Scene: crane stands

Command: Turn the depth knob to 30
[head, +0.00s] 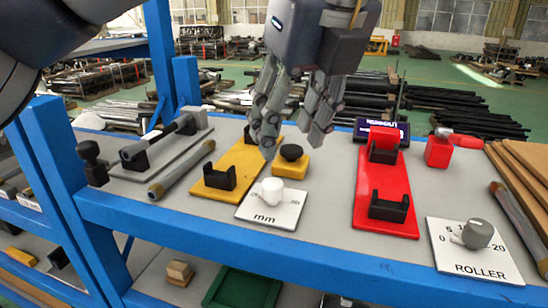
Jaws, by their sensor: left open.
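The white depth knob (271,190) sits on a white plate (258,213) marked "mm", on the grey top of the blue-framed stand. Its scale numbers are too small to read, so I cannot tell its setting. My left gripper (293,142) is open with its fingers pointing down. In the picture it is above and a little right of the knob, in front of the yellow stand's far end and near the black round knob. It appears clear of the white knob, with nothing between its fingers. My right gripper is out of view.
A yellow stand (243,156) and a yellow block with a black knob (291,153) are close by. A red stand (382,213) is to the right, then a grey knob (478,234) on a plate marked "ROLLER". Metal rods lie at left (180,171) and far right.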

